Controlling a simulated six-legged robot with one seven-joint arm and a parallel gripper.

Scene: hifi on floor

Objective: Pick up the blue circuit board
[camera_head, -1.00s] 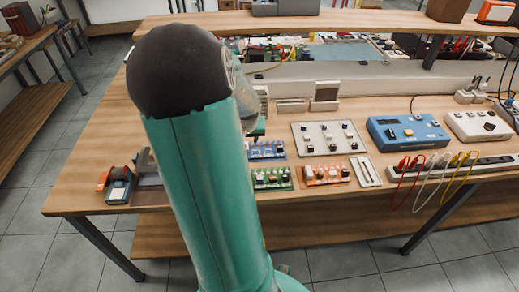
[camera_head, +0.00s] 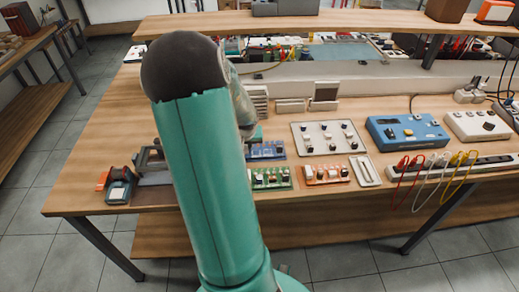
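The blue circuit board (camera_head: 270,150) lies on the wooden workbench, behind the green circuit board (camera_head: 271,178). Its left end is partly hidden by my arm. The teal end part of my arm, where my gripper (camera_head: 255,135) is, shows just above and behind the blue board's left side. I cannot make out the fingers, or whether they touch the board.
An orange board (camera_head: 326,174) and a small white panel (camera_head: 367,171) lie to the right. Behind them are a white panel with knobs (camera_head: 327,137) and a blue instrument box (camera_head: 407,132). A dark orange-marked device (camera_head: 118,186) sits at the left. A low grey ledge runs behind.

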